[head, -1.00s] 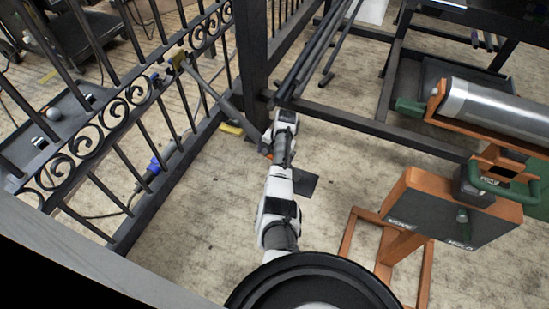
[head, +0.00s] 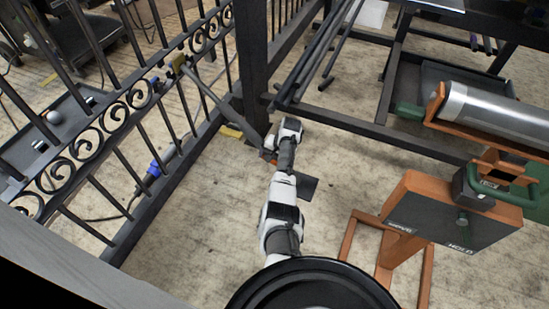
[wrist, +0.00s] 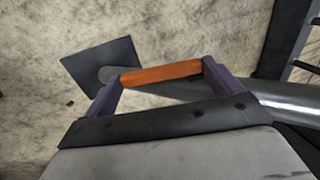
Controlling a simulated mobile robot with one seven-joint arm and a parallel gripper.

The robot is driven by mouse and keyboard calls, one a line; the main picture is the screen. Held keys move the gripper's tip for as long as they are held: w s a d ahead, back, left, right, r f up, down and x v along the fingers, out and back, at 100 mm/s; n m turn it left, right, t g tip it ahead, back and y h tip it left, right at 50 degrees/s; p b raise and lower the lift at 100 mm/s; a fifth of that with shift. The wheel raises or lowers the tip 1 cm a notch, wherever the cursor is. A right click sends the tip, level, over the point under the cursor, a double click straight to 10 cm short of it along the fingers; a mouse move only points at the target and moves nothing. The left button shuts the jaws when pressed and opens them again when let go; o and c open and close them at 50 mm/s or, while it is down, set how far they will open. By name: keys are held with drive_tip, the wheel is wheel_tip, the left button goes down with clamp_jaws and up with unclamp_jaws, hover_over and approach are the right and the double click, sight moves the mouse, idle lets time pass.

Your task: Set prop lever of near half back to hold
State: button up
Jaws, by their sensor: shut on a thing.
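My gripper (head: 268,155) is low, by the foot of the dark gate post. In the wrist view its two purple fingers (wrist: 163,88) are shut on an orange grip (wrist: 162,74), which spans between them. A grey bar (wrist: 285,97) runs behind the grip. In the head view a long grey bar (head: 212,98) slopes from the scroll gate (head: 110,122) down to my gripper. I cannot tell how the grip joins the bar.
A dark flat plate (head: 308,187) lies on the floor beside my gripper. A dark frame with a steel roller (head: 490,112) stands at the right. The orange stand's legs (head: 428,275) are at the lower right. The floor (head: 185,245) between gate and arm is clear.

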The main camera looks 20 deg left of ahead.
drive_tip(key=shift+f+y, duration=0.15)
drive_tip(key=shift+y, duration=0.15)
drive_tip(key=o, duration=1.1)
drive_tip(key=p+v, duration=0.5)
drive_tip(key=v, duration=0.9)
drive_tip(key=shift+f, duration=0.1)
